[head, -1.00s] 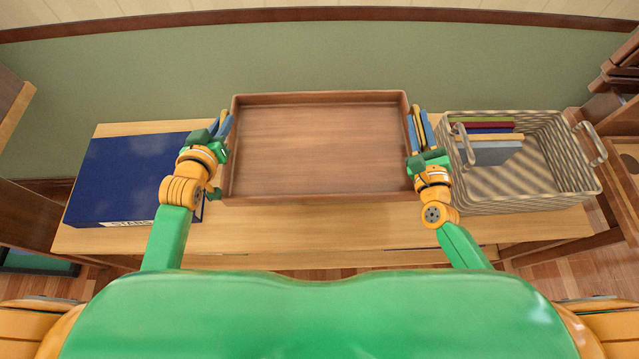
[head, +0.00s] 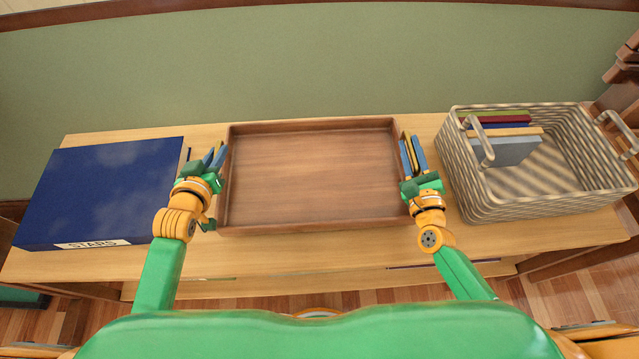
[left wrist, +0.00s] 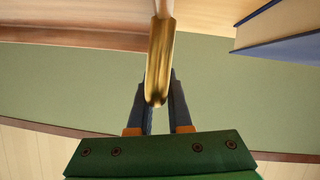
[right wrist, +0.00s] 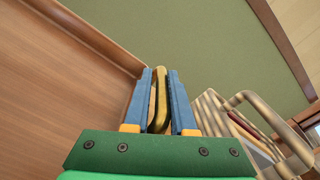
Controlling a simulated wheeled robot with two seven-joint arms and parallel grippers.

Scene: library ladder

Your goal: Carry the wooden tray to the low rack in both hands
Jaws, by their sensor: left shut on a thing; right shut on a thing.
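The wooden tray (head: 310,180) is brown, shallow, empty and looks level in the middle of the head view, over the light wooden table. I cannot tell whether its underside touches the table. My left gripper (head: 215,157) is at the tray's left side, its fingers shut around a brass handle (left wrist: 160,62) in the left wrist view. My right gripper (head: 412,150) is at the right side, shut on the other brass handle (right wrist: 159,95). The tray's side also shows in the right wrist view (right wrist: 60,70). I cannot make out a low rack.
A large blue book (head: 105,190) marked STARS lies left of the tray on the table (head: 300,260). A striped basket (head: 500,198) holding several books (head: 512,150) stands close to my right gripper. A green wall (head: 310,60) rises behind.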

